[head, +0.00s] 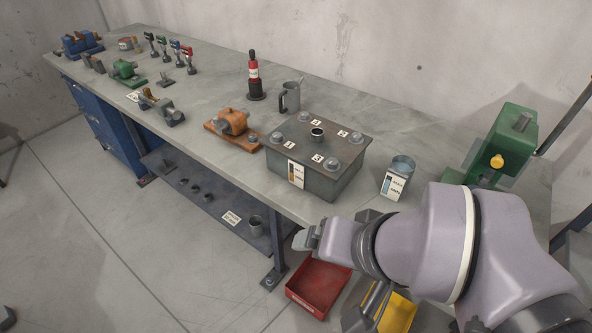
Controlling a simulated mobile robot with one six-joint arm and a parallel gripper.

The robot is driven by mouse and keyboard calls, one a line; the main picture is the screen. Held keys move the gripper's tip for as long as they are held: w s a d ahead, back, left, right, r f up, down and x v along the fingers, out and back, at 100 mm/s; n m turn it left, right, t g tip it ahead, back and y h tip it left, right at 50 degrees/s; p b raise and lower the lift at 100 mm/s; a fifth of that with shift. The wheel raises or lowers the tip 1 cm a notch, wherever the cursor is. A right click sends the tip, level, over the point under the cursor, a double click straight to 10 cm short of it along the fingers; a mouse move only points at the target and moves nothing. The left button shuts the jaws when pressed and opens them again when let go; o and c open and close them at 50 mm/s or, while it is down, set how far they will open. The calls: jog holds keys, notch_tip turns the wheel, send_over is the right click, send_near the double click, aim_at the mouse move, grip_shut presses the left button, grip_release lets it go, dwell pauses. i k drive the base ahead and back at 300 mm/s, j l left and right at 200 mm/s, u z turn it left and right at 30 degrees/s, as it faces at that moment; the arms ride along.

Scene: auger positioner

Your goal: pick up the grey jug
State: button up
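The grey jug (290,97) stands upright on the workbench, behind the dark box with round studs and to the right of the red and black bottle-like tool. Its handle is on the left side, and a thin rod or spout sticks up at its upper right. The box does not hide it. My arm comes in from the lower right. What looks like my gripper (308,238) is at the arm's left end, in front of the bench edge, well apart from the jug. Its fingers cannot be made out clearly.
The dark box (318,185) stands between my arm and the jug. An orange clamp (233,124) is to its left, a grey cup (402,166) to its right, and a green machine (505,140) at far right. A red tray (318,285) lies low in front. Bench behind the jug is clear.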

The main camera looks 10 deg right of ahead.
aim_at(290, 105)
jog(key=i+j, duration=0.25)
jog(key=i+j+z, duration=0.1)
jog(key=j, duration=0.25)
jog(key=i+j, duration=0.35)
jog(key=i+j+z, duration=0.15)
jog(key=j, duration=0.2)
jog(key=i+j, duration=0.25)
jog(key=i+j+z, duration=0.1)
jog(key=j, duration=0.35)
jog(key=i+j, duration=0.3)
jog(key=i+j+z, duration=0.1)
jog(key=j, duration=0.35)
jog(key=i+l, duration=0.05)
jog(key=i, duration=0.05)
